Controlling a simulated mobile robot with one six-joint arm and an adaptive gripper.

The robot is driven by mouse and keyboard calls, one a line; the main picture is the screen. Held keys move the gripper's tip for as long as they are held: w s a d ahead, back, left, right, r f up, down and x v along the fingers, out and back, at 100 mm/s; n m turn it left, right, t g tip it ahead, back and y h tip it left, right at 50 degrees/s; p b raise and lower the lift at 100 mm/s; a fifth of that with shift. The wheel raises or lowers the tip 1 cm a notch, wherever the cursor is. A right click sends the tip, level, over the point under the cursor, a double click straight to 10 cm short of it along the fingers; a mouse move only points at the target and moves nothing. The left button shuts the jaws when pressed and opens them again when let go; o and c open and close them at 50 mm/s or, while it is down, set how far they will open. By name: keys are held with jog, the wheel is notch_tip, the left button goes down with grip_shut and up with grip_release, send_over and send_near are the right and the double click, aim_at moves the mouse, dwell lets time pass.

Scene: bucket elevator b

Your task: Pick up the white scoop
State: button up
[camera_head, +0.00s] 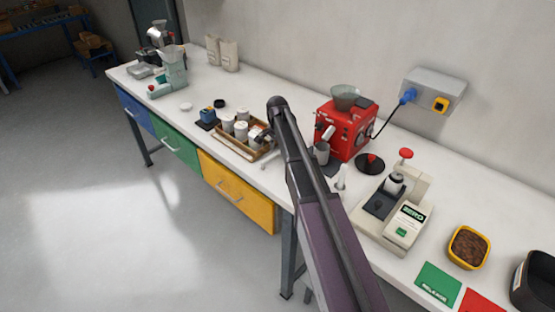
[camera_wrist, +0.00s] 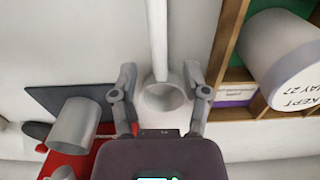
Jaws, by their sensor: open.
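The white scoop (camera_wrist: 165,97) lies between my two fingers in the wrist view. Its round bowl is near the palm and its thin handle (camera_wrist: 158,35) runs away toward the top of the picture. My gripper (camera_wrist: 160,72) is open, with one finger on each side of the bowl and a gap showing on both sides. In the head view my gripper (camera_head: 262,136) is small and partly hidden beside my arm, at the right end of the wooden tray. The scoop's handle (camera_head: 268,163) shows there near the bench's front edge.
The wooden tray (camera_wrist: 226,48) with white jars stands close at the right in the wrist view. A grey cup (camera_wrist: 75,125) on a dark mat (camera_wrist: 62,97) is at the left. The red grinder (camera_head: 345,130) and a scale (camera_head: 395,205) stand farther right on the bench.

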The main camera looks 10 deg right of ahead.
jog(key=shift+f+b, duration=0.75)
jog(key=shift+f, duration=0.35)
grip_shut()
